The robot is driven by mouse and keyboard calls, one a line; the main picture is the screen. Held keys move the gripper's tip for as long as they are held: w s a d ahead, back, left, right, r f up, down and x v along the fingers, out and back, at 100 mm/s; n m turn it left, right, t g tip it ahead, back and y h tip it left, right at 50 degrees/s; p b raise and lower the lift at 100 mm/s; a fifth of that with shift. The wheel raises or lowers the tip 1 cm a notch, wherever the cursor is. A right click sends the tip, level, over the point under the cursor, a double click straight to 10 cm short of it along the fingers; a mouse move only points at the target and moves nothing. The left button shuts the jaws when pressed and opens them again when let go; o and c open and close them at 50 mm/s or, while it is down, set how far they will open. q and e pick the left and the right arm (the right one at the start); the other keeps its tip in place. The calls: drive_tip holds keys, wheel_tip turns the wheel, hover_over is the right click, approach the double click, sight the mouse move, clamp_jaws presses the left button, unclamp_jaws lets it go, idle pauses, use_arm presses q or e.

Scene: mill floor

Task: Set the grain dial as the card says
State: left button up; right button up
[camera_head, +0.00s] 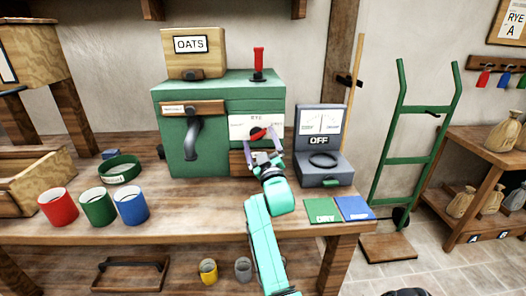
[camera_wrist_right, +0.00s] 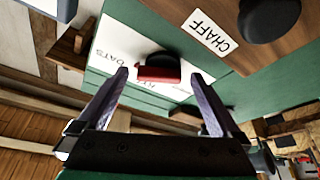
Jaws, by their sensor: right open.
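The grain dial (camera_head: 257,133) is a red knob on a white panel (camera_head: 236,122) on the front of the green mill (camera_head: 223,93). RYE is readable at the panel's top. In the right wrist view the dial (camera_wrist_right: 158,72) shows its red bar on a black base, with OATS on the panel beside it. My right gripper (camera_head: 263,153) is open just in front of the dial, its fingers spread either side of it in the wrist view, not visibly gripping it. The dial's exact setting is unclear. A card (camera_head: 514,20) on the right wall reads RYE and A. My left gripper is out of view.
An OATS box (camera_head: 194,52) and red lever (camera_head: 258,63) are on the mill. Red (camera_head: 58,207), green (camera_head: 97,206) and blue (camera_head: 131,206) cups stand left. A black crank (camera_head: 192,139) juts from the mill.

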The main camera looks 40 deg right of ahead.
drive_tip(key=b+v, duration=0.1)
drive_tip(key=v, duration=1)
drive_tip(key=shift+s, duration=0.2)
drive_tip(key=shift+f, duration=0.15)
